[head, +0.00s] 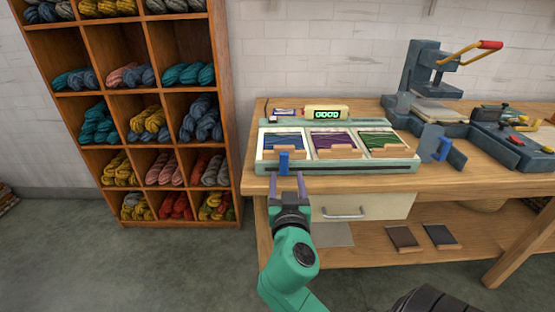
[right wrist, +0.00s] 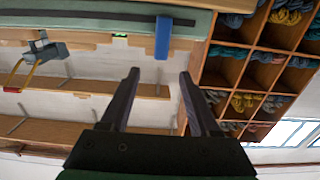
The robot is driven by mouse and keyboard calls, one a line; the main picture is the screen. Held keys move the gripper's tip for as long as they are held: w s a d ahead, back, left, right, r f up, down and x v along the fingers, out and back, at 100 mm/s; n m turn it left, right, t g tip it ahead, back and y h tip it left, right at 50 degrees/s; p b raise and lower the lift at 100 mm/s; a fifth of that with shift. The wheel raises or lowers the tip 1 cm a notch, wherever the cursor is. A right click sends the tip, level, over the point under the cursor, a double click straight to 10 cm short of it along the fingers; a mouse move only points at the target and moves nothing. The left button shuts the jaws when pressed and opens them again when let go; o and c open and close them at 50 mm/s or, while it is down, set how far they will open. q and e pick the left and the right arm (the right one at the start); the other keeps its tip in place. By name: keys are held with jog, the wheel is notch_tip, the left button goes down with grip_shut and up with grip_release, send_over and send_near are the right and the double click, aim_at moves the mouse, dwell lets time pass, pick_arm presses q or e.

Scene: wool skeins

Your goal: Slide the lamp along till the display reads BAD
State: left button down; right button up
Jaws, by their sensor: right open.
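The display (head: 325,114) on a cream box behind the tray reads GOOD in green letters. A blue upright piece (head: 284,163), which looks like the sliding lamp, stands at the front rail of the pale green tray (head: 345,168), before the leftmost panel. It also shows in the right wrist view (right wrist: 162,38), beyond the fingertips. My right gripper (head: 286,178) is open and empty, just in front of and below the blue piece, with the piece roughly in line with the gap (right wrist: 159,75). I see no contact. My left gripper is out of view.
The tray holds blue, purple and green yarn panels (head: 332,141). A shelf of skeins (head: 145,130) rises at the left. The bench (head: 480,168) has bare wood at the front right.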

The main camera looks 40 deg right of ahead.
aim_at(284, 158)
jog(key=p+x, duration=0.1)
jog(key=x, duration=0.8)
jog(key=shift+w+d, duration=0.1)
jog(key=shift+w, duration=0.1)
grip_shut()
jog(key=shift+f, duration=0.1)
dwell(0.7)
